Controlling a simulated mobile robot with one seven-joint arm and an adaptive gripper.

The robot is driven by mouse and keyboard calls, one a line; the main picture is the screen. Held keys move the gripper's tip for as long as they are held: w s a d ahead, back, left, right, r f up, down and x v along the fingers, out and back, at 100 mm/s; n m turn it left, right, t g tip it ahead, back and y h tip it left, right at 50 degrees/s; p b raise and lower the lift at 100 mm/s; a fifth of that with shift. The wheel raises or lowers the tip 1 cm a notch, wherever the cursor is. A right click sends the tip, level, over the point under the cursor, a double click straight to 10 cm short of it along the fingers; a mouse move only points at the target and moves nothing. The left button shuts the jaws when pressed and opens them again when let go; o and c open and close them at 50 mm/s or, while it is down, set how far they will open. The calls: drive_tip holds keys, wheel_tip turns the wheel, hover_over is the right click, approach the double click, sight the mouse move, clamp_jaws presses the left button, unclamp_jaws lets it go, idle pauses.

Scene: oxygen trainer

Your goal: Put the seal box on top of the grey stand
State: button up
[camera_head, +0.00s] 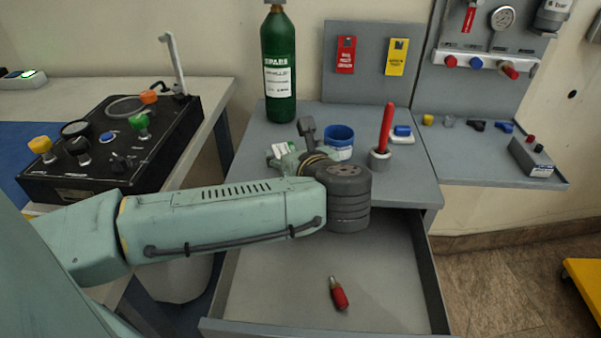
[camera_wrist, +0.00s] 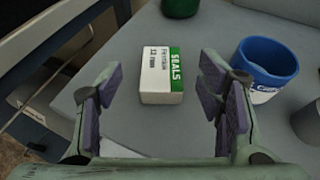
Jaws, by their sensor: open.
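The seal box (camera_wrist: 162,76) is a small white carton with a green end marked SEALS. It lies flat on the grey bench top in the wrist view, and shows partly in the head view (camera_head: 281,149). My gripper (camera_wrist: 157,98) is open, its fingers on either side of the near end of the box, empty. I cannot tell whether the fingers reach down to the box's height. In the head view my wrist hides most of the gripper. I cannot tell for certain which thing is the grey stand; a short grey holder (camera_head: 379,160) with a red-handled tool stands right of my wrist.
A blue cup (camera_wrist: 266,72) stands right of the box. A green SPARE cylinder (camera_head: 280,68) stands behind. A white-and-blue item (camera_head: 402,133) lies farther right. Below, an open drawer (camera_head: 270,295) holds a red object (camera_head: 339,294). A black control box (camera_head: 110,145) sits at left.

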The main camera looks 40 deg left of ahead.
drive_tip(key=shift+s+d+r+b, duration=0.1)
drive_tip(key=shift+s+d+b, duration=0.3)
drive_tip(key=shift+b, duration=0.8)
drive_tip(key=shift+s+d+b, duration=0.2)
drive_tip(key=shift+d+b, duration=0.4)
drive_tip(key=shift+b, duration=0.55)
drive_tip(key=shift+r+v, duration=0.2)
drive_tip(key=shift+v, duration=1.3)
